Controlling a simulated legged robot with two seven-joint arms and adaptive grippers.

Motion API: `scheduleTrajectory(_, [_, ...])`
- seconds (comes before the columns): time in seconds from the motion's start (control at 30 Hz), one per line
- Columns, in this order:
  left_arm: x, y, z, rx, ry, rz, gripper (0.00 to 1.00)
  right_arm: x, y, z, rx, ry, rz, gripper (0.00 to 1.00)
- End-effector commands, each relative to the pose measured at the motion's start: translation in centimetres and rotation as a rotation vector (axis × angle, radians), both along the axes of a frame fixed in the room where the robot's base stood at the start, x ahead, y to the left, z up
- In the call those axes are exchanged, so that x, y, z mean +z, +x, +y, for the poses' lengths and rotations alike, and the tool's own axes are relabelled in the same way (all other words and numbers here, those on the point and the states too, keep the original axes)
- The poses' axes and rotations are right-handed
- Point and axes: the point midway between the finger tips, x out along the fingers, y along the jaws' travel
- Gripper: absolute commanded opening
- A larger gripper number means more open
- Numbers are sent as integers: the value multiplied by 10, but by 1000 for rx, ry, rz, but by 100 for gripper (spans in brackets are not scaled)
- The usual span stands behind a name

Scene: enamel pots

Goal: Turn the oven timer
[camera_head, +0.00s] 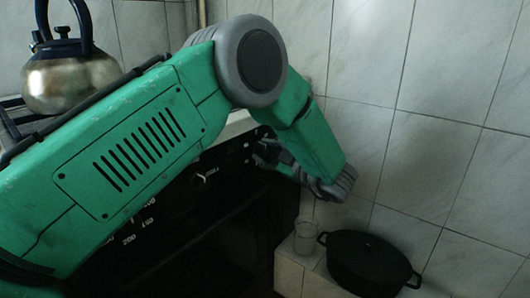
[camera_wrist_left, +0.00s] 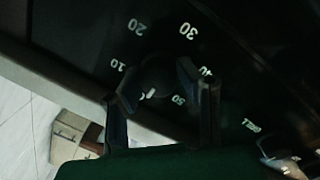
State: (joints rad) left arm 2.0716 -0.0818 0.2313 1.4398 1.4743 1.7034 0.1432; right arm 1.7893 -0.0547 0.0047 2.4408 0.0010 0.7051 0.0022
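The oven timer knob (camera_wrist_left: 158,76) is a dark round knob on the black panel in the left wrist view, ringed by white numbers 10 to 50. Its white mark points down-left, between 50 and 10. My left gripper (camera_wrist_left: 158,90) has its fingers apart, one on each side of the knob; contact is too dark to make out. In the head view my left gripper (camera_head: 268,155) is at the right end of the oven panel and hides most of the timer. My right gripper is in neither view.
A steel kettle (camera_head: 70,75) stands on the stove at the left. Another knob (camera_head: 200,181) is on the oven panel (camera_head: 222,165). A glass (camera_head: 306,238) and a black lidded pot (camera_head: 367,262) stand on a tiled ledge (camera_head: 289,272) at the right, by the tiled wall (camera_head: 420,150).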

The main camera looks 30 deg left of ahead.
Motion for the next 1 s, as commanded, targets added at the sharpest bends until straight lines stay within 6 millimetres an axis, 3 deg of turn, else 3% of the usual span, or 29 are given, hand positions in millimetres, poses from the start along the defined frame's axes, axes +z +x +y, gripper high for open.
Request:
scheduleTrajectory(0.37, [3,0,0,-1,5,60,2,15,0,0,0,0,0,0])
scheduleTrajectory(1.0, [6,1,0,-2,46,592,2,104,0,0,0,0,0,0])
